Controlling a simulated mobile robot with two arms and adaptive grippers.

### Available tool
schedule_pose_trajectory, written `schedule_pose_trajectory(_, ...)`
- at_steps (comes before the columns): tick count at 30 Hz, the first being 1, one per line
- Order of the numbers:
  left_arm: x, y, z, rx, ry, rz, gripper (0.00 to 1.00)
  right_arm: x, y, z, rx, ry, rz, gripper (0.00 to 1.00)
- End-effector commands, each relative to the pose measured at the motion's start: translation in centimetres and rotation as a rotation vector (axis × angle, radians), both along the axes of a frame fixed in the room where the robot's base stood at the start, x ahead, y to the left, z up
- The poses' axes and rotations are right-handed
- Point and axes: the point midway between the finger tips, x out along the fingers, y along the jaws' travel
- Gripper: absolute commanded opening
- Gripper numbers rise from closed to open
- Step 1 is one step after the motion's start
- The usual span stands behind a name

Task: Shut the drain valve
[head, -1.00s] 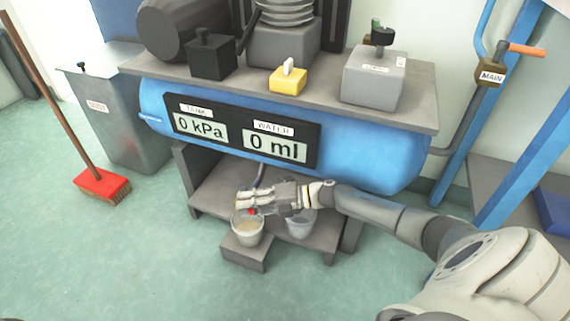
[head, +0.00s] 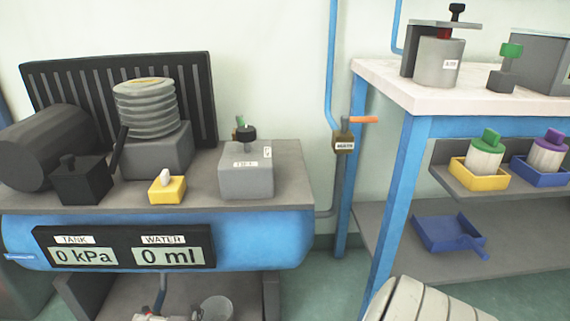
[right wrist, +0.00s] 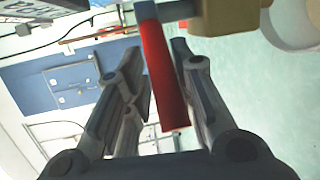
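The drain valve's red lever (right wrist: 162,75) hangs between the two fingers of my right gripper (right wrist: 158,62) in the right wrist view. The fingers are apart, one on each side of it; I cannot tell whether either touches. Its brass-coloured body (right wrist: 228,18) is at the top. In the head view only a small part of my right gripper (head: 155,317) shows at the bottom edge, below the blue tank (head: 265,238), with a speck of red (head: 145,309) beside it. The drain pipe (head: 162,288) comes down from the tank there.
The panel (head: 125,247) reads TANK 0 kPa and WATER 0 ml. A main valve (head: 345,140) with an orange handle is on the wall pipe. A workbench (head: 385,75) stands at the right.

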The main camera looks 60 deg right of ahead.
Motion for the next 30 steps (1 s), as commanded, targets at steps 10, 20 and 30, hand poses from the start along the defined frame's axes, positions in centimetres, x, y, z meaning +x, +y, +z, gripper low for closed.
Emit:
schedule_pose_trajectory(10, 0.0, 0.0, 1.6, 0.000, 0.000, 0.000, 0.40, -4.5, -1.0, 1.1, 0.001, 0.003, -0.076, 0.24)
schedule_pose_trajectory(20, 0.0, 0.0, 4.2, 0.000, -0.001, 0.000, 0.40, -9.8, -3.2, 2.6, 0.012, 0.016, -0.087, 0.24)
schedule_pose_trajectory(30, 0.0, 0.0, 9.0, 0.000, 0.000, 0.000, 0.40, -11.1, -5.1, 1.0, 0.136, 0.197, -0.209, 0.24)
